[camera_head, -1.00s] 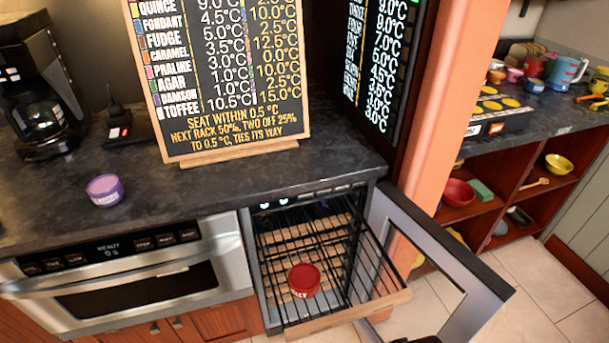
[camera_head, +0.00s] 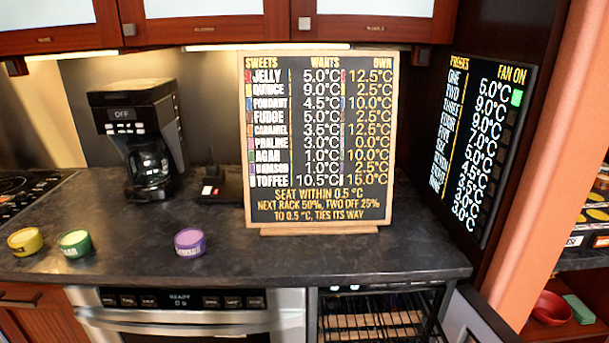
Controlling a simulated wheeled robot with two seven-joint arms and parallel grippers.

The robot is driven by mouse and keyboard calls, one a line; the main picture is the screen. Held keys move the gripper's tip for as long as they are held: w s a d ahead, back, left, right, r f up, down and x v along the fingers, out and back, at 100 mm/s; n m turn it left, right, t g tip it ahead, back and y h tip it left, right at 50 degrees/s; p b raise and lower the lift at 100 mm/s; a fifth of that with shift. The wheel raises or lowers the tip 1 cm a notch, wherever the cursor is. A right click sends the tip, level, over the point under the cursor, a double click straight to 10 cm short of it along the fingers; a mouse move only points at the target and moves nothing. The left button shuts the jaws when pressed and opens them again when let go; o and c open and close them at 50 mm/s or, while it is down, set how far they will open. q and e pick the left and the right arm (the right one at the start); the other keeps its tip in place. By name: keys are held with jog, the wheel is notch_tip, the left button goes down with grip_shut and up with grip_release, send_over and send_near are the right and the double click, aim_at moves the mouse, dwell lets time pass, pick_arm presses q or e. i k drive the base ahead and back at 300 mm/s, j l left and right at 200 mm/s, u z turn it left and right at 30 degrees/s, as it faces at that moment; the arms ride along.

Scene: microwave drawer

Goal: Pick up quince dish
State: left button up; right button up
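A round yellow dish (camera_head: 25,241) sits on the dark counter at the far left, left of a green dish (camera_head: 75,243). Its label is too small to read. The quince row on the chalkboard (camera_head: 318,140) has a yellow swatch, which matches this dish. That row reads 9.0°C under wants and 2.5°C in the last column. Neither of my grippers is in view.
A purple dish (camera_head: 189,242) stands on the counter (camera_head: 130,270), right of the green one. A coffee maker (camera_head: 150,140) is behind. The wire-rack compartment (camera_head: 380,325) is below at right, beside its open door (camera_head: 475,320). The front counter is mostly clear.

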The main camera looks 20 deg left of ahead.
aim_at(25, 242)
jog(key=u, duration=2.1)
jog(key=z, duration=0.3)
jog(key=i+j+z, duration=0.25)
jog(key=z, duration=0.2)
jog(key=i+j+z, duration=0.2)
jog(key=j+z, duration=0.25)
jog(key=j, duration=0.1)
